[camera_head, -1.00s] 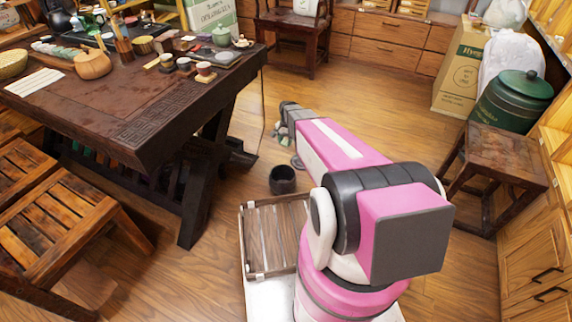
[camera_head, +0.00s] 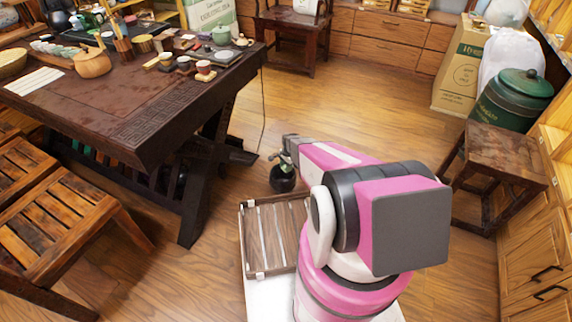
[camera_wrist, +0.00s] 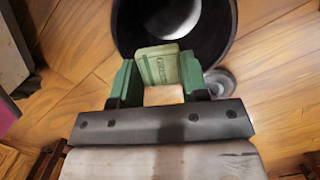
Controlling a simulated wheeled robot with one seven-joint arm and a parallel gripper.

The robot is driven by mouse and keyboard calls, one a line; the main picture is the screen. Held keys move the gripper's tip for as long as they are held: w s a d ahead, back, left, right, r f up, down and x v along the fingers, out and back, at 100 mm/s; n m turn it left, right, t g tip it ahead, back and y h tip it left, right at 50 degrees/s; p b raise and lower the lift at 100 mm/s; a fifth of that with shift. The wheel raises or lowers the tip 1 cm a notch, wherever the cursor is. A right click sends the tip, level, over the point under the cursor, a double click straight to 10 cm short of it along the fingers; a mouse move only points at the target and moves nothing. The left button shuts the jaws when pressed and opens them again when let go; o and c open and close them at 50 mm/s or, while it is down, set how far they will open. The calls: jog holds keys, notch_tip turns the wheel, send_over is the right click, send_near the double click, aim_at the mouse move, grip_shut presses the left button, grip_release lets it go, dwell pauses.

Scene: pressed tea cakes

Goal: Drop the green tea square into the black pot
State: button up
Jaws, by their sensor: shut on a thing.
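The green tea square (camera_wrist: 158,64) is a pale green block with printed lettering, pinched between the green fingers of my gripper (camera_wrist: 158,76) in the wrist view. The black pot (camera_wrist: 124,27) stands on the floor, with its round open mouth just behind the square. The square overlaps the pot's near rim in that view; I cannot tell its height above it. In the head view my gripper (camera_head: 281,159) is right at the top of the pot (camera_head: 282,182) and partly covers it. The square cannot be made out there.
A small grey round piece (camera_wrist: 220,82) lies on the floor beside the pot. A wooden slatted tray (camera_head: 250,275) is in front of the pot. The dark tea table (camera_head: 110,112) stands to the left and a wooden stool (camera_head: 507,157) to the right. Open floor lies behind.

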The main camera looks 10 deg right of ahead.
jog(key=shift+f, duration=1.55)
jog(key=o, duration=1)
jog(key=r, duration=0.3)
jog(key=d+r, duration=0.1)
jog(key=r, duration=0.6)
jog(key=shift+w+d+r, duration=0.2)
jog(key=shift+w+r, duration=0.15)
